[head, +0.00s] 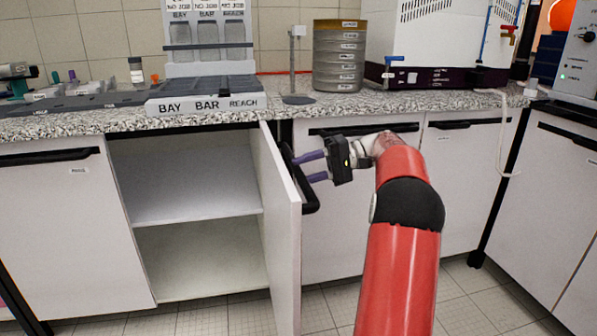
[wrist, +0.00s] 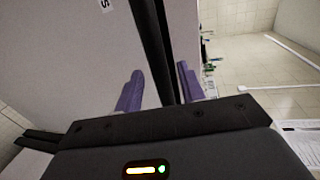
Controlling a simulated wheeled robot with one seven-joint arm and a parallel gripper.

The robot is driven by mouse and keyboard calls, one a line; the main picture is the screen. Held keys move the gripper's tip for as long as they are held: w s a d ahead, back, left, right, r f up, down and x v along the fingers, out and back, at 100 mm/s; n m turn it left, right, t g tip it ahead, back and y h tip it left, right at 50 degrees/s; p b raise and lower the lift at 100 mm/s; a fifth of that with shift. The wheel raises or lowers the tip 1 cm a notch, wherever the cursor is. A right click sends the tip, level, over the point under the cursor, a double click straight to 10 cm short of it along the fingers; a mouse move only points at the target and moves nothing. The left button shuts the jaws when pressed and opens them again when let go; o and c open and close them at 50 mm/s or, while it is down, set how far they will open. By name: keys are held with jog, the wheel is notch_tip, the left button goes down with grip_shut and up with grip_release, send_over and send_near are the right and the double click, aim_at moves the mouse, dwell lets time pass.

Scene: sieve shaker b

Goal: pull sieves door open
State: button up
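The white cabinet door (head: 278,225) stands swung wide open, roughly square to the cabinet front. Its black bar handle (head: 303,185) is on the face turned to the right. My gripper (head: 313,166) is at this handle, with its purple fingers pointing left toward the door. In the wrist view the handle (wrist: 163,60) passes between the two fingers (wrist: 158,90). The fingers look spread, with a gap showing beside the left one. A label on the door is cut off in the wrist view, with only an "S" readable.
The opened cabinet (head: 190,185) shows one shelf and looks empty. A stack of sieves (head: 339,58) stands on the granite counter (head: 100,122) above. Closed doors with black handles lie left (head: 65,235) and right (head: 460,180). The tiled floor in front is clear.

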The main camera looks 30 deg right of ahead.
jog(key=v, duration=0.5)
jog(key=shift+s+d+r+p, duration=0.1)
jog(key=shift+d+p, duration=0.15)
jog(key=shift+p, duration=0.1)
